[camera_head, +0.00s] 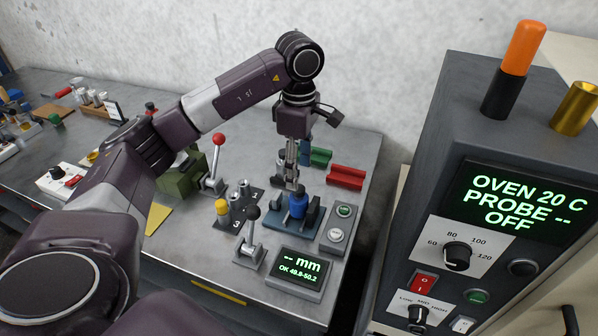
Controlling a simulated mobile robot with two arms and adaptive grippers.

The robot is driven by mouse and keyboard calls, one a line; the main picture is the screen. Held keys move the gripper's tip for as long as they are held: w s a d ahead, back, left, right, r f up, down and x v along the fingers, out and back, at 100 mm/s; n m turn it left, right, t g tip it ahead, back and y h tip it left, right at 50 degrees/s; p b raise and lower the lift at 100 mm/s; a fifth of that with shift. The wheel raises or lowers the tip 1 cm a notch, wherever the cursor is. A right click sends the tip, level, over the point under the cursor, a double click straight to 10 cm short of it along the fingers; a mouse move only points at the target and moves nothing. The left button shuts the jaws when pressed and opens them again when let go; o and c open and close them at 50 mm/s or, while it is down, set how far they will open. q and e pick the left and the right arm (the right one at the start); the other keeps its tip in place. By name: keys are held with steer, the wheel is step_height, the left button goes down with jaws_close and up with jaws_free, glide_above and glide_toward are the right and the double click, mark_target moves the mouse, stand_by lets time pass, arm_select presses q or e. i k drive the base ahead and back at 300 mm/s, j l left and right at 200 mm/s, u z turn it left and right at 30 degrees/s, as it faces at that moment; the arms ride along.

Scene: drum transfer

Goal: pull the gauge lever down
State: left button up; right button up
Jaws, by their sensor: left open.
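A lever with a black ball knob (254,215) stands upright on a grey bracket, just left of the gauge display (298,268), and I take it for the gauge lever. The display reads "-- mm" and "OK 49.8-50.2". A blue cylinder (298,206) sits in a dark blue fixture behind the display. My left gripper (291,184) points down just above the blue cylinder, behind and right of the lever knob, and is apart from the lever. It is open with narrow fingers; I cannot tell whether they touch the cylinder. My right gripper is not in view.
A red-knobbed lever (218,141) on a green machine stands behind left. Several cylinders stand in a numbered rack (240,203). A button box (338,225) is right of the fixture. Red (345,177) and green trays lie behind. A tall oven (440,150) stands at the right.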

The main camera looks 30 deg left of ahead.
mark_target(252, 228)
steer(key=k, duration=1.5)
